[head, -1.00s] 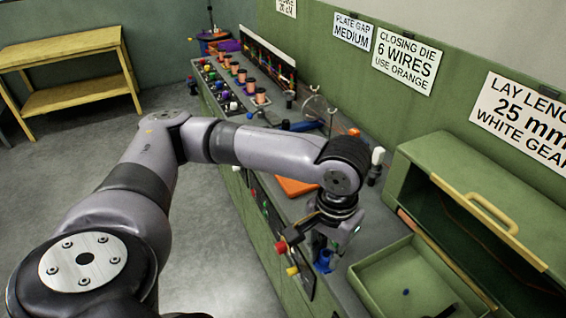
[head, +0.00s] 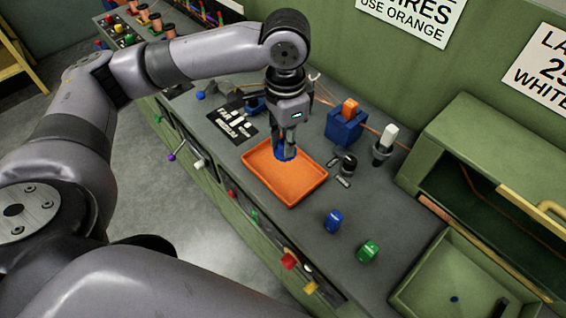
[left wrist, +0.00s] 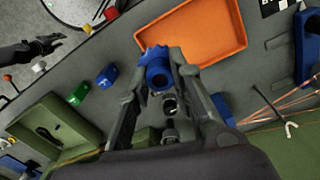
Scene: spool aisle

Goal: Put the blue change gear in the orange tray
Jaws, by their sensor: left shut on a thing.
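My left gripper (head: 286,148) is shut on the blue change gear (head: 284,154), pointing down over the back part of the orange tray (head: 312,192). In the left wrist view the blue toothed gear (left wrist: 157,74) sits between the fingertips, overlapping the near edge of the tray (left wrist: 222,52). I cannot tell whether the gear touches the tray floor. The tray looks empty otherwise. A dark gripper shape (left wrist: 30,50), likely my right one, shows at the left of the wrist view; its jaws are unclear.
A blue block (head: 333,220) and a green block (head: 369,251) lie on the bench right of the tray. A blue holder (head: 345,128) with an orange top and a white-topped post (head: 384,146) stand behind. An open green bin (head: 450,285) is at lower right.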

